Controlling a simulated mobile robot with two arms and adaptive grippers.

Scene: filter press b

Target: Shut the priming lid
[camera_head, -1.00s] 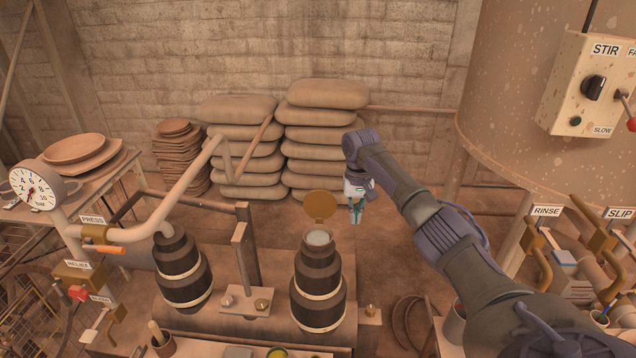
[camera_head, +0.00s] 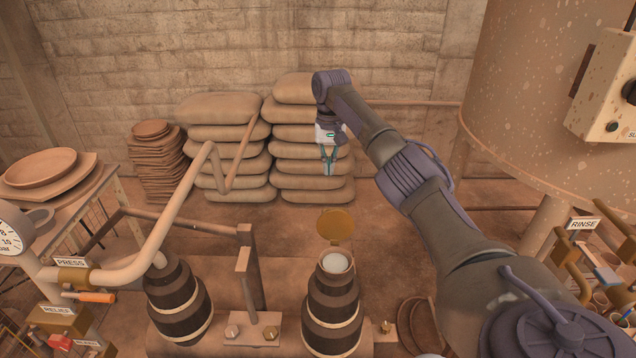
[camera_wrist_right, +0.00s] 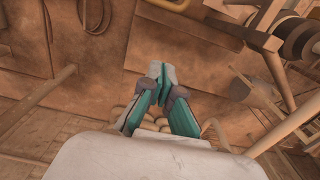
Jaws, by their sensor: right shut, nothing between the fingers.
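The priming lid (camera_head: 337,224) is a round brass-coloured disc that stands open, tilted up at the back of the pot mouth. The pale round opening (camera_head: 335,262) below it is uncovered, on top of the dark banded pump body (camera_head: 333,308). My right gripper (camera_head: 328,168) hangs above and behind the lid in the head view, fingers pointing down, clear of it. In the right wrist view its fingertips (camera_wrist_right: 163,72) are together with nothing between them. The lid cannot be made out in the wrist view. My left gripper is not in view.
A second dark banded body (camera_head: 180,305) stands to the left, with a bent pipe (camera_head: 170,222) running over it. An upright post (camera_head: 246,280) stands between the two bodies. Stacked sacks (camera_head: 310,160) lie behind. A large tank (camera_head: 550,110) stands at the right.

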